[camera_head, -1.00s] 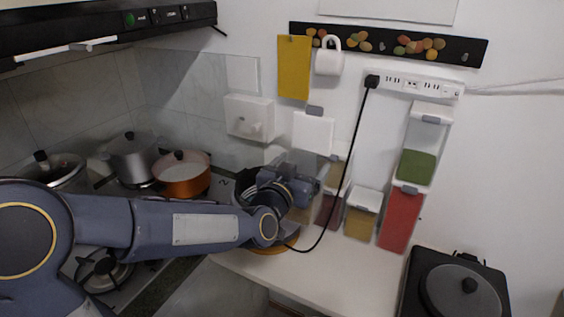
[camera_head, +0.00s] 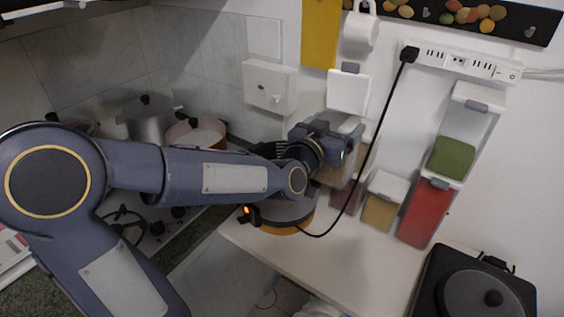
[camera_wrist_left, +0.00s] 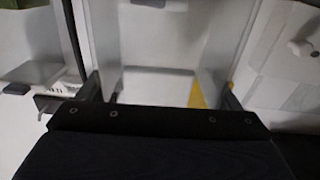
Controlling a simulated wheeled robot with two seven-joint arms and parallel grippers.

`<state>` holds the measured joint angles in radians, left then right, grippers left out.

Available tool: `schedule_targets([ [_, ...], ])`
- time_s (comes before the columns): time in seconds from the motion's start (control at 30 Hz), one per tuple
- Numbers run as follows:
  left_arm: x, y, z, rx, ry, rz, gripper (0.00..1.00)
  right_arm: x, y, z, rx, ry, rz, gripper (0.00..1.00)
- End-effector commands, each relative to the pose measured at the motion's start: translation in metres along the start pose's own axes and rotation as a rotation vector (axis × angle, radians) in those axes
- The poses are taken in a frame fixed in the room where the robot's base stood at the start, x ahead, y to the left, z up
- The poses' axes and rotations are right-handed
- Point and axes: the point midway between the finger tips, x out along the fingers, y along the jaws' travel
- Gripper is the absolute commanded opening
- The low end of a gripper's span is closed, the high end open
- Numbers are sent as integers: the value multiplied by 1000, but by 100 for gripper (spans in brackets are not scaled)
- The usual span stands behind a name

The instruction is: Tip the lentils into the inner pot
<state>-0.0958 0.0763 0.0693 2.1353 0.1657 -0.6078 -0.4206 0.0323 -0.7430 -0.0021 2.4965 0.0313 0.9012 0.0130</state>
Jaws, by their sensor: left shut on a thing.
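My left gripper (camera_head: 340,150) is shut on a clear, white-edged dispenser (camera_wrist_left: 165,50), which sits between the two fingers in the left wrist view. In the head view, tan contents (camera_head: 332,174) show just below the gripper, probably in this dispenser; its tilt is hard to tell. No lentils can be made out in the wrist view. A round cooker (camera_head: 287,212) with an orange base and a lit red light stands on the counter, below and left of the gripper. My forearm partly covers it, and I cannot see into an inner pot. My right gripper is out of view.
A yellow-filled dispenser (camera_head: 380,212) and a red one (camera_head: 424,215) with a green one (camera_head: 452,157) above it stand by the wall. A black cord (camera_head: 372,150) hangs near my gripper. Pots (camera_head: 148,118) stand behind my arm. The front counter (camera_head: 355,262) is clear.

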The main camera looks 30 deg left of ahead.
Motion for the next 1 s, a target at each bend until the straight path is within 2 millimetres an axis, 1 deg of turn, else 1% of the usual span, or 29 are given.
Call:
schedule_targets([
  [0.03,0,-3,2,-20,5,-2,36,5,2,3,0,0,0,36],
  [0.23,0,-13,7,-120,5,0,36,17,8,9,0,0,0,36],
  [0.3,0,-17,4,-156,6,0,36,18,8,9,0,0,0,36],
  [0.57,0,-30,1,-285,5,2,36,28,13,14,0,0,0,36],
  [0.63,0,-34,5,-319,6,3,36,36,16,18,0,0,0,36],
  [1.0,0,-56,14,-505,7,6,36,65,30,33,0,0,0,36],
])
